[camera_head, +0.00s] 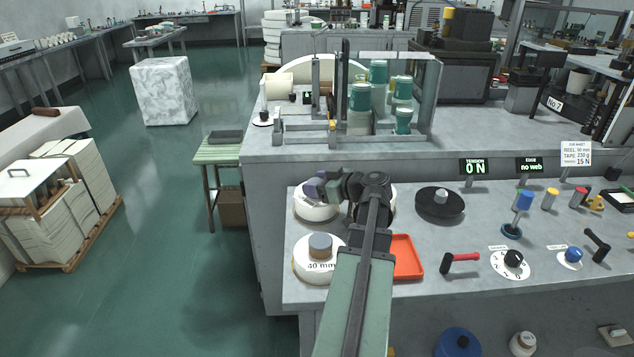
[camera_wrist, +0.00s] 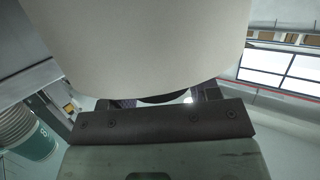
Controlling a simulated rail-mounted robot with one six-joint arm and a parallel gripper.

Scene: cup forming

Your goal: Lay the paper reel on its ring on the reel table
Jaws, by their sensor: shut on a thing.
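A white paper reel (camera_head: 314,213) is at the back left of the grey reel table (camera_head: 300,295). My gripper (camera_head: 318,189) is at the top of this reel and shut, apparently on its hub. In the wrist view, the pale reel (camera_wrist: 140,45) fills the upper middle, close beyond the gripper (camera_wrist: 165,100), and hides most of the jaws. I cannot tell whether the reel touches its ring or hangs just above it. A second white reel, marked 40 mm (camera_head: 318,271), lies in front of it. Another white reel (camera_head: 390,201) is partly hidden behind my arm.
A black disc (camera_head: 440,203) with a grey hub stands to the right. A red tray (camera_head: 407,258), a red-handled lever (camera_head: 458,261) and knobs (camera_head: 513,258) are on the table. The forming machine (camera_head: 350,105) stands behind. Displays read 0 N and no web.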

